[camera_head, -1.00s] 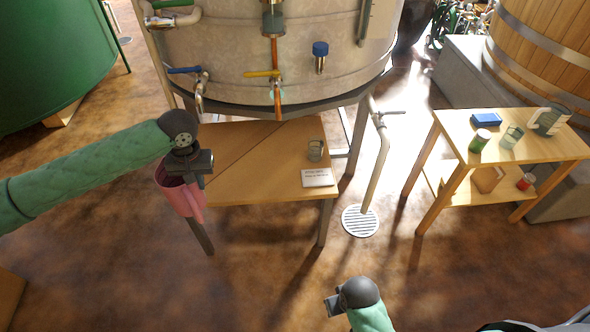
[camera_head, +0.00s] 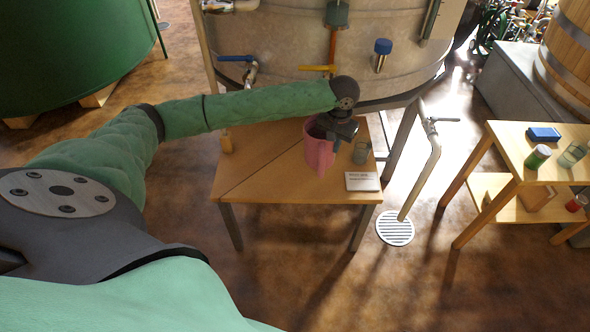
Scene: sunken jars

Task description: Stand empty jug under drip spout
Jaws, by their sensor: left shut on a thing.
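The pink jug (camera_head: 318,152) is in my left gripper (camera_head: 330,130), which is shut on it. It is over the right half of the low wooden table (camera_head: 260,185) in front of the metal tank (camera_head: 290,42). I cannot tell whether its base touches the tabletop. The gripper covers part of the jug's top, and its inside is not clear. A yellow-handled tap (camera_head: 318,69) on a copper pipe is on the tank above, behind my left wrist. Its lower end is hidden by my arm. My right gripper is out of view.
A grey cup (camera_head: 361,152) stands just right of the jug, and a white card (camera_head: 362,181) lies in front of it. A blue-handled tap (camera_head: 237,58) is to the left. A standpipe (camera_head: 428,165) rises by a floor drain (camera_head: 395,228). The table's left half is mostly clear.

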